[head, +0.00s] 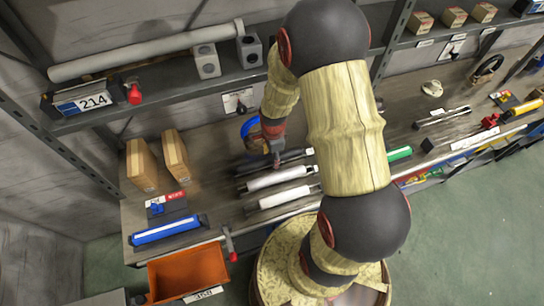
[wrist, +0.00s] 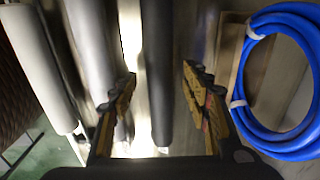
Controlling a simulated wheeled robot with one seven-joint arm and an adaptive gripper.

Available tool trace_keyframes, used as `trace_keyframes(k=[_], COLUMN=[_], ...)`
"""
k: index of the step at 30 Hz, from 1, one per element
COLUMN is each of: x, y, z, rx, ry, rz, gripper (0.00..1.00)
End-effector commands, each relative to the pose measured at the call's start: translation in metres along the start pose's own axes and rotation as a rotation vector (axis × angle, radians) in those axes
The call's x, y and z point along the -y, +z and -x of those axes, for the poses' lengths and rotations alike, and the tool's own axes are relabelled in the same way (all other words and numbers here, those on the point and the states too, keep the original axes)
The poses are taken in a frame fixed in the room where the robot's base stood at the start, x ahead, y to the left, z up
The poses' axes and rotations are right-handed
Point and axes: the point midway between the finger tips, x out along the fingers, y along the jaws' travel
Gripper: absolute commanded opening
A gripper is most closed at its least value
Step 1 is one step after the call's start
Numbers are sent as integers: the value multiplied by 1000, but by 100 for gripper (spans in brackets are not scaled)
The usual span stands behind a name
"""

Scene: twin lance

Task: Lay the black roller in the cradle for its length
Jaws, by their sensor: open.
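The black roller (wrist: 158,85) runs lengthwise between my open fingers (wrist: 159,78) in the wrist view, with a gap on both sides. In the head view my gripper (head: 276,157) is above the back of a row of rollers on the bench, and the black roller (head: 293,156) is partly hidden by my arm. Pale rollers (head: 278,178) lie in front of it, and show to the left in the wrist view (wrist: 92,50). Dark holders, one with a blue roller (head: 165,229), are on the bench; I cannot tell which cradle fits the black roller.
A blue hose coil (wrist: 285,80) lies right of the fingers in the wrist view. A shelf (head: 190,90) with a long grey tube (head: 145,50) overhangs the back left. Cardboard boxes (head: 174,158) and an orange bin (head: 187,272) are at left. My arm blocks the middle.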

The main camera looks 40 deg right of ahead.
Motion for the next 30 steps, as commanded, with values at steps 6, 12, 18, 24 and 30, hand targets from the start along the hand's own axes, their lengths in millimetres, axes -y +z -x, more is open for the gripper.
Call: trace_keyframes(k=[6,12,18,24,30], x=[2,2,1,0,0], y=[0,0,0,0,0], z=[36,77,105,116,116], rx=[0,0,0,0,0], ry=[-7,-6,-4,-2,-2], rz=[0,0,0,0,0], gripper=[47,47,47,47,47])
